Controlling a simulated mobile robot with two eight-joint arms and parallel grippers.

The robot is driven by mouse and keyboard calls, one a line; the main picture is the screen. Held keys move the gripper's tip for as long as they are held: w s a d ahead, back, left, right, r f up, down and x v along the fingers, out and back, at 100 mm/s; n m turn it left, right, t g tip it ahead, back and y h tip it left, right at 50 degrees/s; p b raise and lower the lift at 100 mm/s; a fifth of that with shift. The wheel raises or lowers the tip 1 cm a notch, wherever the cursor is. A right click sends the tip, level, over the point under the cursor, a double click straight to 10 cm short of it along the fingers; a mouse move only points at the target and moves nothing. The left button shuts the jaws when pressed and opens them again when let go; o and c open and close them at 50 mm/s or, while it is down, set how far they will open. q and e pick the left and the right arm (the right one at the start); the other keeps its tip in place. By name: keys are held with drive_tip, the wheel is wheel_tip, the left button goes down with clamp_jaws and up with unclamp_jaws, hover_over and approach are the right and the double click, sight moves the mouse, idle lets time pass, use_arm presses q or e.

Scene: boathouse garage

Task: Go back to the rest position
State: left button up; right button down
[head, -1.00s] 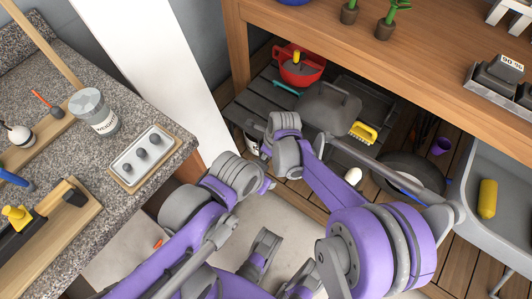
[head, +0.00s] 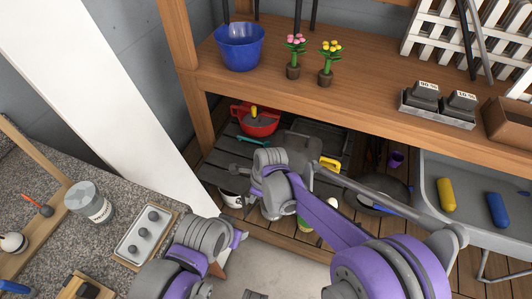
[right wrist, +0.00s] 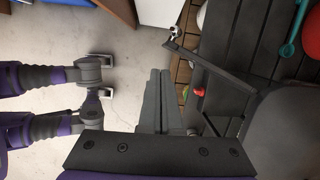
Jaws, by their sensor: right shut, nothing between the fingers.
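My right arm comes in from the lower right of the head view. Its wrist is in front of the lower shelf, and the right gripper (head: 240,170) points left over the dark slats, partly hidden by the wrist. In the right wrist view its dark fingers (right wrist: 160,75) are shut together with nothing between them. They are beside the wooden shelf edge, above pale floor. My left arm shows at the lower left of the head view as a grey and purple joint.
A wooden bench (head: 360,85) carries a blue bowl (head: 240,47) and potted flowers. Below are a red pot (head: 257,118) and a grey dustpan (head: 300,146), close to my right wrist.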

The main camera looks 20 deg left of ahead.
drive_tip(key=shift+d, duration=0.1)
drive_tip(key=s+d+r+n+t+p, duration=0.15)
drive_tip(key=d+r+n, duration=0.25)
drive_tip(key=d+r, duration=0.55)
drive_tip(key=s+d+r+n+t+p, duration=0.1)
drive_tip(key=d+r+n+p, duration=0.4)
drive_tip(key=d, duration=0.7)
drive_tip(key=s+d+r+n+t+h+p, duration=0.1)
drive_tip(key=s+d+r+n, duration=0.1)
drive_tip(key=s+d+n, duration=0.2)
drive_tip(key=s+d+r+n+t+h+p, duration=0.1)
drive_tip(key=s+d+r+n+t, duration=0.1)
drive_tip(key=s+d, duration=0.5)
drive_tip(key=d+r+n, duration=0.1)
drive_tip(key=d+n, duration=0.1)
drive_tip(key=d, duration=0.2)
drive_tip(key=shift+r+n+h, duration=0.15)
drive_tip(key=shift+n+h, duration=0.15)
drive_tip(key=shift+h, duration=0.1)
